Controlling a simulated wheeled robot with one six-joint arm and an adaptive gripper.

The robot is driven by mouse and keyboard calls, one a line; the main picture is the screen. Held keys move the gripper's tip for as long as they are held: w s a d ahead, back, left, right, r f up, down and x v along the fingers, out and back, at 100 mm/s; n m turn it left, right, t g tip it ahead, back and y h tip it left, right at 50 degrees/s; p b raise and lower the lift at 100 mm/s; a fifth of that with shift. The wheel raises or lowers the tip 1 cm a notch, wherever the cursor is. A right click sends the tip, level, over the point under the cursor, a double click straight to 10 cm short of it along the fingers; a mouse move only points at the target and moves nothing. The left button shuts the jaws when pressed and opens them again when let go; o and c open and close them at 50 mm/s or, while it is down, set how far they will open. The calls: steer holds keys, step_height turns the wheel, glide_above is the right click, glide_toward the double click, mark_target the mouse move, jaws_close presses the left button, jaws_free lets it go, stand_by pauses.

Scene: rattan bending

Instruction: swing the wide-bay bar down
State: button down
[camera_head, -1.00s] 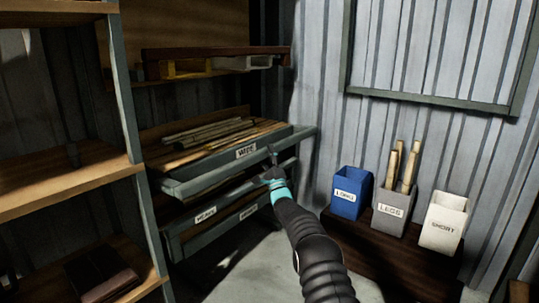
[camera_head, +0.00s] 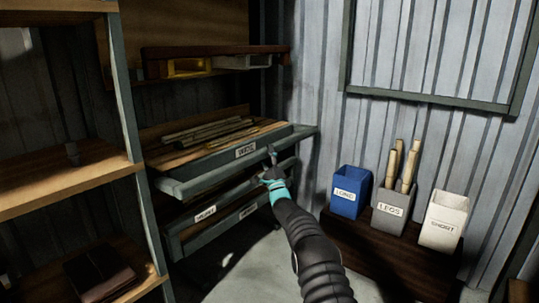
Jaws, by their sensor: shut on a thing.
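The wide bay (camera_head: 205,148) is the upper bay of the rack, with several pale canes lying on its wooden shelf. A label that seems to read WIDE (camera_head: 246,151) is on its front. A grey-green bar (camera_head: 215,176) runs along the front of this bay, angled up to the right. My gripper (camera_head: 272,163) is at the right part of the bar, shut on it as far as I can see. The fingertips are small and dark here, and the exact contact is hard to make out.
Lower labelled bays (camera_head: 205,214) lie beneath. A wooden shelf unit (camera_head: 70,185) stands close on the left. A blue LONG bin (camera_head: 350,192), a grey LEGS bin (camera_head: 391,210) with sticks and a white SHORT bin (camera_head: 444,222) stand on a dark bench at right. Floor is clear between.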

steer(key=shift+a+f, duration=0.5)
steer(key=shift+a, duration=0.1)
steer(key=c, duration=0.9)
jaws_free()
steer(key=shift+o, duration=0.9)
steer(key=shift+w+a+f, duration=0.1)
steer(key=shift+a+f, duration=0.05)
steer(key=shift+a, duration=0.15)
steer(key=shift+d+r, duration=0.35)
steer(key=shift+d, duration=0.3)
steer(key=v, duration=1.2)
steer(key=shift+a+f, duration=0.1)
